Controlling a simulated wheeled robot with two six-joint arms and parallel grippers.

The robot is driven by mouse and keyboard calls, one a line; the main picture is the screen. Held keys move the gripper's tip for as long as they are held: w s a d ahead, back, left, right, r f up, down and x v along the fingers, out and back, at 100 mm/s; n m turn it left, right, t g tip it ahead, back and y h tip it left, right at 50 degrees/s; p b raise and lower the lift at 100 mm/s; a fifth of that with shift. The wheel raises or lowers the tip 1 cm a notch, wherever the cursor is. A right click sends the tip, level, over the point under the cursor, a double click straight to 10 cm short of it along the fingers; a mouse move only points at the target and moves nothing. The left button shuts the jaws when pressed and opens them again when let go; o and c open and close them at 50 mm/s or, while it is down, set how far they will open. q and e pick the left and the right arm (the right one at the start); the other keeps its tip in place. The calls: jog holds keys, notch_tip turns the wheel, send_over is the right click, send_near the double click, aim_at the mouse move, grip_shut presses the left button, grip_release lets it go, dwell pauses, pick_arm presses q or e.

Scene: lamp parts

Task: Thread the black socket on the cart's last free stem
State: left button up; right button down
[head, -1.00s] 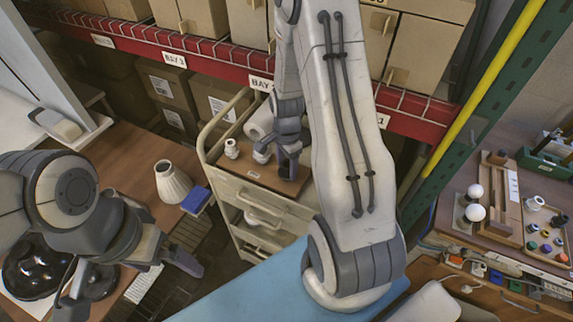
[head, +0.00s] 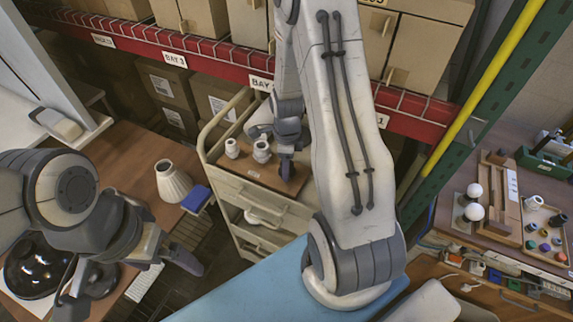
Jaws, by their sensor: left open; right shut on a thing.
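The cart (head: 255,196) stands in the middle of the head view with a brown top board. Two white sockets stand upright on the board, one at the left (head: 232,148) and one beside my gripper (head: 261,151). Any stems under them are hidden. My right gripper (head: 287,172) points down over the board's right part, just right of the second white socket. It is shut on a dark thing, taken as the black socket, that hardly stands out from the dark fingers. The stem there is hidden. My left gripper (head: 130,285) is open and empty at the lower left, away from the cart.
A white ribbed shade (head: 173,182) and a blue box (head: 196,199) are on the left desk. The right bench (head: 490,230) holds white bulbs (head: 474,212) and a tray of small parts (head: 545,232). Shelving with boxes (head: 203,55) stands behind the cart.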

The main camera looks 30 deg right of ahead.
jog(key=shift+m, duration=1.2)
jog(key=shift+c, duration=0.2)
grip_release()
jog(key=shift+r, duration=0.15)
jog(key=shift+r, duration=0.35)
notch_tip(320, 180, up, 10)
jog(key=b, duration=0.2)
jog(key=shift+f, duration=0.2)
